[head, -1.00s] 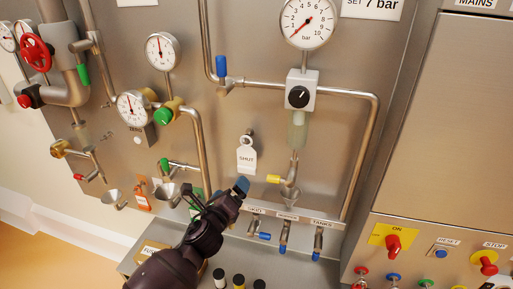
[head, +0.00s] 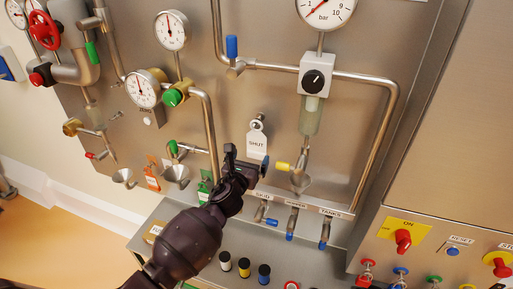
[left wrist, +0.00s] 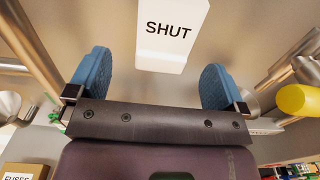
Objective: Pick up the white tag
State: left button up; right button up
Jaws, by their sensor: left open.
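The white tag (head: 257,143), marked SHUT, hangs from a peg (head: 257,123) on the steel panel. In the left wrist view the tag (left wrist: 172,35) appears upright, ahead of the fingers and roughly centred between them. My left gripper (head: 247,161) is open just below the tag in the head view and overlaps its lower edge. Its two blue finger pads show apart in the left wrist view (left wrist: 155,82), with nothing between them. I cannot tell the exact distance from pads to tag. My right gripper is not in view.
A yellow-handled valve (head: 283,166) and funnel (head: 301,183) are close on the right of the gripper. A vertical pipe (head: 211,140) runs on the left. Small valves (head: 292,219) sit below. A ledge (head: 211,258) with coloured caps juts out underneath.

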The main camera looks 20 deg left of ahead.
aim_at(256, 148)
pick_arm(q)
jog(key=w, duration=0.4)
jog(key=shift+w+d+r, duration=0.2)
jog(key=shift+d+r, duration=0.05)
jog(key=shift+d, duration=0.15)
jog(key=shift+w, duration=0.5)
jog(key=shift+c, duration=0.2)
jog(key=c, duration=1)
